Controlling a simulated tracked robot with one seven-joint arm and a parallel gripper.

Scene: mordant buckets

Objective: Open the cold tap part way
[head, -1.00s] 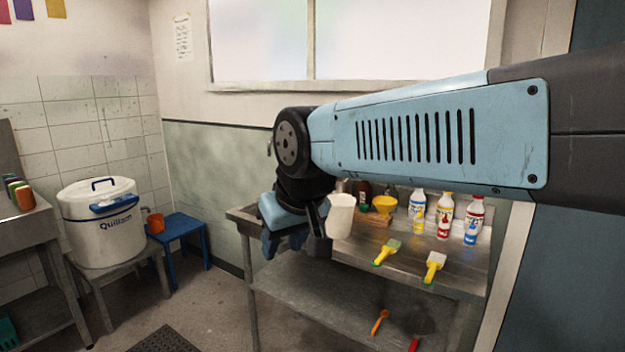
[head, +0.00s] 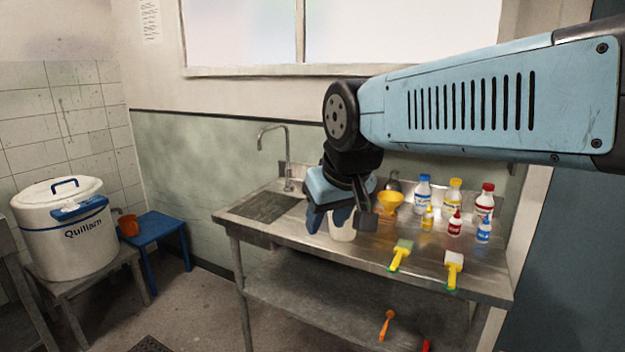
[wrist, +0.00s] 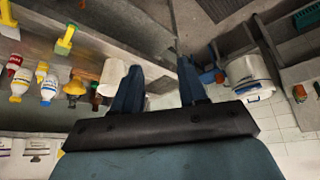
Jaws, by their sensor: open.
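The tap (head: 288,160) is a grey metal gooseneck at the back of the steel sink unit, right of the basin (head: 262,207). Its spout bends left over the basin. I cannot make out a separate cold handle; the tap's base is small in the head view. My gripper (head: 328,217) points down, right of and nearer than the tap, in front of a white jug (head: 343,232) that it partly hides. In the wrist view my gripper (wrist: 158,68) has its two blue fingers spread with nothing between them. The tap cannot be made out there.
A white tub (head: 62,235) and blue stool (head: 158,235) are at left. The floor before the sink is open.

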